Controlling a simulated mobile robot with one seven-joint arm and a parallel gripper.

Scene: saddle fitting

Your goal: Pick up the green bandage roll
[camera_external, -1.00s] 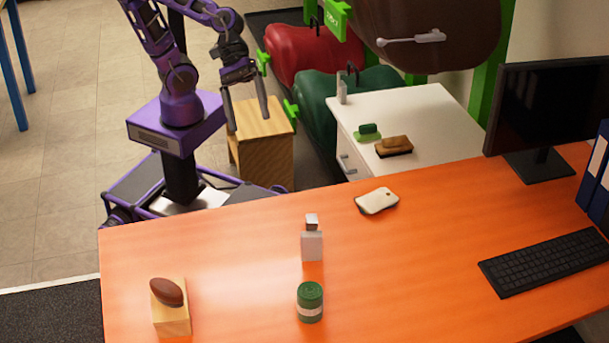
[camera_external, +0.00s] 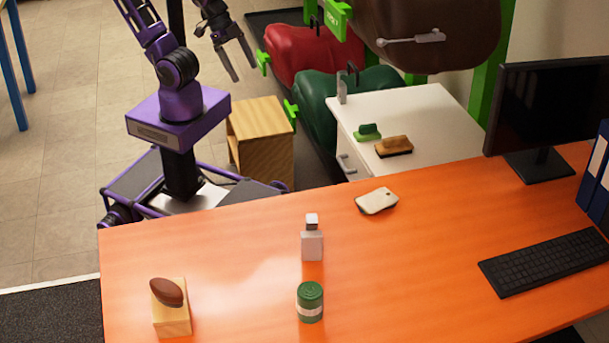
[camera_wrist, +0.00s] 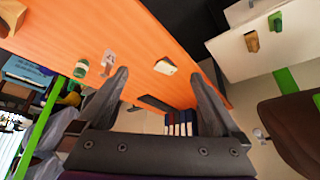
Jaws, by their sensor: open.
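The green bandage roll (camera_external: 310,301) stands upright on the orange desk near its front edge, with a pale band around it. It also shows in the wrist view (camera_wrist: 81,68), small, at the left on the desk. My gripper (camera_external: 243,64) is at the top of the external view, above and behind the wooden box, far from the roll. In the wrist view its two fingers (camera_wrist: 162,100) are wide apart with nothing held between them.
A white cabinet (camera_external: 420,110) holds a brush (camera_external: 394,146) and a green item (camera_external: 368,131).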

